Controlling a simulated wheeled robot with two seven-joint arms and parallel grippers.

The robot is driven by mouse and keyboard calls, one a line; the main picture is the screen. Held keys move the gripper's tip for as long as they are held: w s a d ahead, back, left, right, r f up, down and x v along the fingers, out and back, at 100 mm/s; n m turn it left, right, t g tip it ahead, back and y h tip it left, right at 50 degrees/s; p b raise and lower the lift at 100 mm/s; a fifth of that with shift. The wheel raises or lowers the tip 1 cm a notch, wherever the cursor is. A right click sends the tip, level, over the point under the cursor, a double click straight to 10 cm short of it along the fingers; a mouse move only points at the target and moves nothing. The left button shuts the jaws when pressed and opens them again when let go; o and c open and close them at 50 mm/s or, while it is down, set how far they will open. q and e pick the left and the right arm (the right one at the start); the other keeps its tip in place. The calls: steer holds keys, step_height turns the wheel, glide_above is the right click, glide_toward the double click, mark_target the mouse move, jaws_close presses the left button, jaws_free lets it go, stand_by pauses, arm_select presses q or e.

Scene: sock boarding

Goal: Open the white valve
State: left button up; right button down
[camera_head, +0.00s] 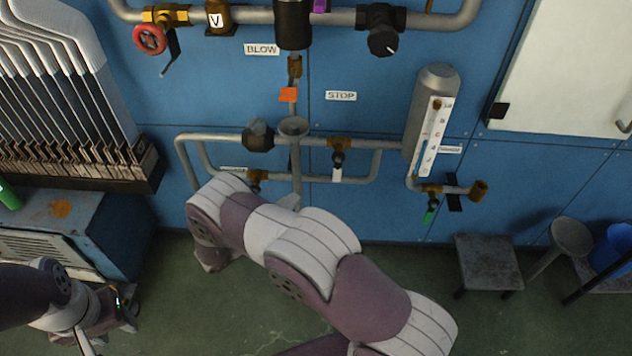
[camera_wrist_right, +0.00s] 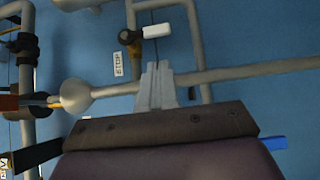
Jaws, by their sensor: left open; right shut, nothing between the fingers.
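The white valve (camera_head: 338,160) is a brass body with a short white handle hanging down, on the grey pipework below the STOP label. In the right wrist view its white handle (camera_wrist_right: 157,32) lies beyond my fingertips, with clear space between. My right gripper (camera_head: 289,202) is mostly hidden behind my own arm; only pale fingers show beside the vertical pipe. In the wrist view my right gripper (camera_wrist_right: 156,72) is shut and empty, overlapping that pipe. My left gripper (camera_head: 84,341) is low at the left, far from the valve, open and partly seen.
A funnel-topped vertical pipe (camera_head: 295,128) stands left of the valve. A red wheel valve (camera_head: 150,39) is upper left. A stool (camera_head: 488,262) stands on the floor at right.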

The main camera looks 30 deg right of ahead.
steer(key=b, duration=0.2)
glide_toward(338, 168)
steer(key=w+d+f, duration=0.3)
steer(key=d, duration=0.2)
steer(key=shift+s+d, duration=0.1)
steer(key=shift+s, duration=0.1)
steer(key=shift+d+f, duration=0.1)
steer(key=shift+d, duration=0.05)
